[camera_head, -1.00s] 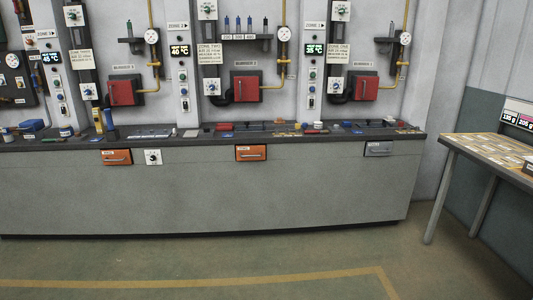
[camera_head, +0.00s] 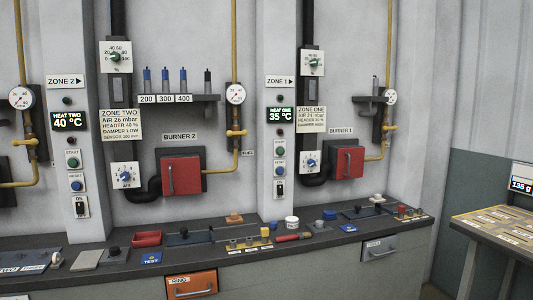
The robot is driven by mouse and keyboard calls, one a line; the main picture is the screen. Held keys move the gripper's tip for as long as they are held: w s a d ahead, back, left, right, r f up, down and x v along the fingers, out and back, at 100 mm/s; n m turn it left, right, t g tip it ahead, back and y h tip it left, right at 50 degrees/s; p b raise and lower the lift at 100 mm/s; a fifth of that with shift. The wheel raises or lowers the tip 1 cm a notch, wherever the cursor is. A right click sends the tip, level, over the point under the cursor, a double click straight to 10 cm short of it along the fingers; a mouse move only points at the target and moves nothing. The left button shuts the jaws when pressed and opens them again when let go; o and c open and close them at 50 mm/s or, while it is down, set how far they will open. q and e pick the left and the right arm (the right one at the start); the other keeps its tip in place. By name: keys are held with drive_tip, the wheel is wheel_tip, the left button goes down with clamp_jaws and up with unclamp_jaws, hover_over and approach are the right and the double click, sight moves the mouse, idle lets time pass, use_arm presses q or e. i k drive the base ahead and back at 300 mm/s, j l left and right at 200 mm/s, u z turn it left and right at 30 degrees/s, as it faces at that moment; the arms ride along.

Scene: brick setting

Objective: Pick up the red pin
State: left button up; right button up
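I cannot make out for certain which thing is the red pin. A small red piece (camera_head: 402,209) stands upright at the right end of the counter, on a strip with small yellowish parts. A red-handled item (camera_head: 290,237) lies flat near the middle of the counter, beside a strip with yellow blocks (camera_head: 265,234). Neither of my grippers is in view.
The dark counter (camera_head: 130,268) runs along the wall. It carries a red tray (camera_head: 146,239), a white jar (camera_head: 291,222) and blue blocks (camera_head: 329,214). An orange drawer (camera_head: 191,284) and a grey drawer (camera_head: 379,249) front it. A side table (camera_head: 490,246) stands at right.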

sight(401, 209)
drive_tip(key=i+j+z, duration=0.5)
drive_tip(key=i, duration=0.2)
drive_tip(key=i+l, duration=0.15)
drive_tip(key=l, duration=0.2)
drive_tip(key=i+l, duration=0.15)
drive_tip(key=l, duration=0.2)
drive_tip(key=i+l, duration=0.15)
drive_tip(key=l, duration=0.25)
drive_tip(key=i+l, duration=0.1)
drive_tip(key=l, duration=0.25)
drive_tip(key=i+l, duration=0.15)
drive_tip(key=l, duration=0.2)
drive_tip(key=i+l, duration=0.15)
drive_tip(key=l, duration=0.2)
drive_tip(key=i+l, duration=0.15)
drive_tip(key=l, duration=0.2)
drive_tip(key=i+l, duration=0.15)
drive_tip(key=l, duration=0.25)
